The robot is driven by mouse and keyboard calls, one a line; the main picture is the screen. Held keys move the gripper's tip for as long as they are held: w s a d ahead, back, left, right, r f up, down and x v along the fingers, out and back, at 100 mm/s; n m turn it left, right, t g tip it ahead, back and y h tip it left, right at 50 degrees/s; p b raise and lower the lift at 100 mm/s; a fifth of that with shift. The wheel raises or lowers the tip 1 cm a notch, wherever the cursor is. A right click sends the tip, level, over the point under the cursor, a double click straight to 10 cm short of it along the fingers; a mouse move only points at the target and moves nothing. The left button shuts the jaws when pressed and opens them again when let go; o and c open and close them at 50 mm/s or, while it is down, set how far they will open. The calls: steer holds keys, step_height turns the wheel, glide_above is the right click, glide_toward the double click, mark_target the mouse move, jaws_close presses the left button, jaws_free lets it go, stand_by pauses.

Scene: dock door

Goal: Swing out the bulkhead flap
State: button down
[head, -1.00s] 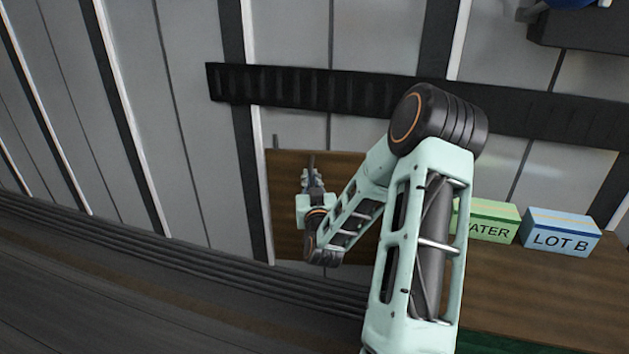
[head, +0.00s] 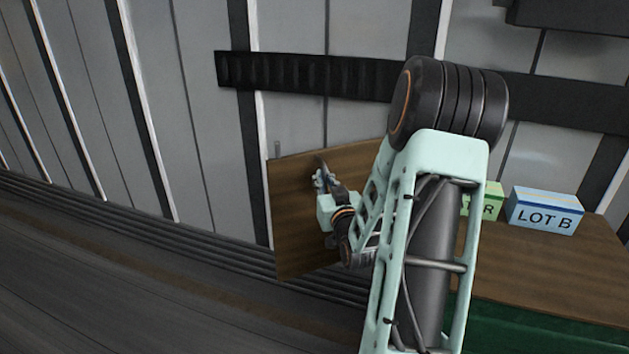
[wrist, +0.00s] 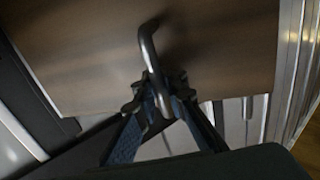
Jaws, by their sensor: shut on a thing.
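The bulkhead flap (head: 295,225) is a brown wooden panel against the grey wall in the head view. It stands at an angle to the wall, its right part hidden behind my arm. It also shows in the wrist view as a wide brown panel (wrist: 80,50). A metal bar handle (wrist: 147,42) stands out from its face. My gripper (head: 322,180) is at the flap's upper middle. In the wrist view my gripper (wrist: 156,90) is shut on the handle, its fingers around the lower part of the bar.
A wooden-topped counter (head: 550,255) stands at the right with a LOT B box (head: 545,211) and a green box (head: 487,200) on it, the latter partly hidden by my arm. A black slotted rail (head: 290,75) crosses the wall above the flap. The floor at left is clear.

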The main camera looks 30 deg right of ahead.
steer(key=shift+s, duration=0.2)
stand_by(0.3)
steer(key=c, duration=2)
jaws_free()
step_height(320, 180, up, 10)
steer(key=shift+r, duration=0.1)
